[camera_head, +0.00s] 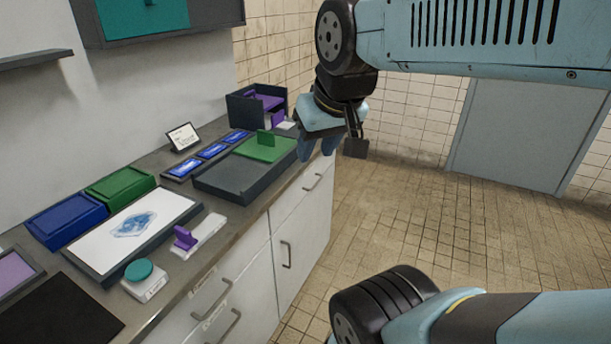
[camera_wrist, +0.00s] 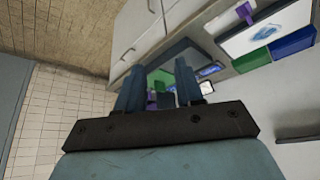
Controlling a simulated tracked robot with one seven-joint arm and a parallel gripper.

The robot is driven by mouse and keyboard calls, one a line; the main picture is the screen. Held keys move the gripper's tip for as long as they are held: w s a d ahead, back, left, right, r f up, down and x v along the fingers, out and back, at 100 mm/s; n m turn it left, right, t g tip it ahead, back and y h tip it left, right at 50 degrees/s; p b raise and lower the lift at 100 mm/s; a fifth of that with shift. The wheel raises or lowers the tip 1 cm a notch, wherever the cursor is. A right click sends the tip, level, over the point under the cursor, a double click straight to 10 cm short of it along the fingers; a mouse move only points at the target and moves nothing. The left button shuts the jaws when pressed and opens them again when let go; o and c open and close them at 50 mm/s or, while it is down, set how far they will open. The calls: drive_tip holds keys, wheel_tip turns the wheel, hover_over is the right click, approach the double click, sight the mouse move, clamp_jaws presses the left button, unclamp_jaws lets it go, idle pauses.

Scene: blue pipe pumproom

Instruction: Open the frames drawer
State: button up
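White cabinet fronts with metal bar handles run under the counter (camera_head: 235,225). One drawer front (camera_head: 298,200) with a handle (camera_head: 314,182) is at the far end. A nearer drawer handle (camera_head: 212,300) has small labels beside it, too small to read, so I cannot tell which is the frames drawer. All visible fronts look shut. My gripper (camera_head: 318,145) is above the counter's far front edge, apart from the handles. In the wrist view my gripper (camera_wrist: 158,88) has its two fingers apart with nothing held between them. White fronts with handles also show there, at the top.
On the counter are a grey tray with a green lid (camera_head: 265,147), blue (camera_head: 66,217) and green (camera_head: 120,186) boxes, a white picture panel (camera_head: 135,225), a teal button (camera_head: 139,270) and a purple lever (camera_head: 185,238). The tiled floor (camera_head: 390,220) to the right is clear.

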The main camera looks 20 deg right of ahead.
drive_tip(key=shift+w, duration=0.1)
drive_tip(key=w+d+f+m+g+y, duration=0.1)
drive_tip(key=w+d+f+y, duration=0.15)
drive_tip(key=w+f, duration=0.4)
drive_tip(key=w+d+f+m+g+y, duration=0.1)
drive_tip(key=w+d+f+y, duration=0.15)
drive_tip(key=w, duration=0.75)
drive_tip(key=w+d+f+g+y, duration=0.15)
drive_tip(key=w+d+f, duration=0.3)
drive_tip(key=w, duration=0.45)
drive_tip(key=w+d+f+m+t+y, duration=0.1)
drive_tip(key=w+d+f+m+t, duration=0.2)
drive_tip(key=d+f, duration=0.55)
drive_tip(key=w+d+f+m+t+y, duration=0.1)
drive_tip(key=w+d+f+m+t, duration=0.25)
drive_tip(key=d+f, duration=0.55)
drive_tip(key=w+d+f+m+t+y, duration=0.15)
drive_tip(key=d+f+t, duration=0.25)
drive_tip(key=d+f, duration=0.45)
drive_tip(key=f+x, duration=0.2)
drive_tip(key=x, duration=1.3)
drive_tip(key=shift+a, duration=0.3)
drive_tip(key=shift+s+f, duration=0.1)
drive_tip(key=shift+s, duration=0.05)
